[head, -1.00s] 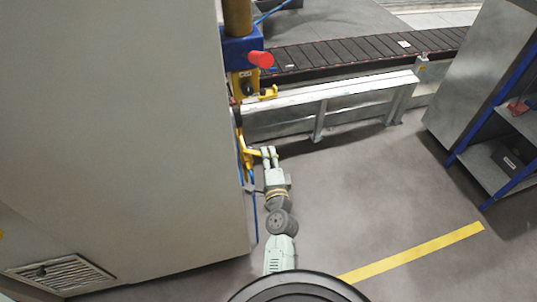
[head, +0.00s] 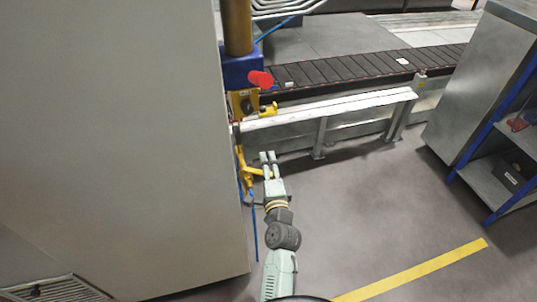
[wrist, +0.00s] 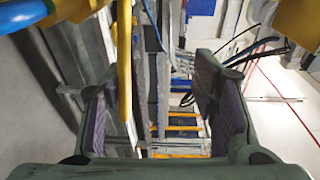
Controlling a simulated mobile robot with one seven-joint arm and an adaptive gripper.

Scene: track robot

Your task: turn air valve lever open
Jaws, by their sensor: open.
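A yellow lever (head: 244,168) hangs on the side of the large grey cabinet, below the valve box; a blue hose (head: 255,225) runs down below it. My gripper (head: 268,157) is just to the right of the lever, fingers pointing away from me, open. In the wrist view, a yellow bar (wrist: 124,65), seemingly this lever, runs down close to the left finger, in the gap between my open fingers (wrist: 158,110). I cannot tell whether it touches the finger. Nothing is gripped.
A red knob (head: 260,79) and a second yellow handle (head: 268,110) sit above the lever. The grey cabinet (head: 110,140) fills the left. A white rail (head: 330,107) and conveyor (head: 350,68) lie behind. A blue-framed shelf (head: 490,165) stands right. The floor between is clear.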

